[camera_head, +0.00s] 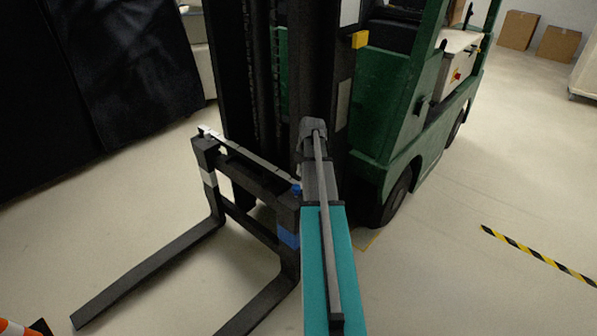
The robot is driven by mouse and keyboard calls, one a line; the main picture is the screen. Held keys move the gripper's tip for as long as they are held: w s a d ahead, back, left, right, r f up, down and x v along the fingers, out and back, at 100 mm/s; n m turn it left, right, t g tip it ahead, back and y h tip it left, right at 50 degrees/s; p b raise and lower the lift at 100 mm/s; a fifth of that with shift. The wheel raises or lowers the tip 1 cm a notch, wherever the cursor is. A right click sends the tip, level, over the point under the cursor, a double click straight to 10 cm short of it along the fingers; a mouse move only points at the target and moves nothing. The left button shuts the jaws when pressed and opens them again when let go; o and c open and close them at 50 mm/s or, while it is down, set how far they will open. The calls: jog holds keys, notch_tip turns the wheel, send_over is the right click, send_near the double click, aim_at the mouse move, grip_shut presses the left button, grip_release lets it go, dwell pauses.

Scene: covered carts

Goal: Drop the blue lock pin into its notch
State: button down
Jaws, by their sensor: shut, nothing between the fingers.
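The blue lock pin (296,189) is a small blue knob on top of the dark fork carriage (247,166), at its right end, just left of my arm. The fork below it carries a blue band (288,238). The pin looks upright, but it is too small to tell how deep it sits, and its notch cannot be made out. My gripper (312,128) is the dark end of my teal and grey arm, above and slightly right of the pin in the picture. It is shut and empty. Its fingertips are hard to make out against the dark mast.
A green forklift (400,120) stands behind the carriage. A white pin (209,132) sits at the carriage's left end, above a fork with a white band (208,178). A black-covered cart (110,70) stands at left. Open floor lies right, with striped tape (537,255).

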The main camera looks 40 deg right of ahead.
notch_tip(320, 180, up, 8)
jog(key=s+p, duration=0.1)
jog(key=p, duration=0.6)
jog(key=shift+d+f, duration=0.15)
jog(key=shift+d, duration=0.2)
jog(key=shift+s, duration=0.1)
jog(key=w+a+r+m+p, duration=0.1)
jog(key=a+m+p, duration=0.1)
jog(key=a, duration=0.5)
jog(key=w+a+r+m+p, duration=0.1)
jog(key=w+a+r+m, duration=0.15)
jog(key=a, duration=0.45)
jog(key=s+a+r+m+p, duration=0.2)
jog(key=a+m, duration=0.3)
jog(key=a, duration=0.6)
jog(key=s+a+r+m+g+p, duration=0.1)
jog(key=s+a+r+m+p, duration=0.1)
jog(key=a, duration=0.9)
jog(key=s+a+r+m+h+p, duration=0.1)
jog(key=s+a+r+m+p, duration=0.1)
jog(key=a+m, duration=0.5)
jog(key=shift+s+a+r+m+g+p, duration=0.4)
jog(key=shift+s+a+p, duration=0.6)
jog(key=shift+a, duration=0.95)
jog(key=shift+s, duration=0.2)
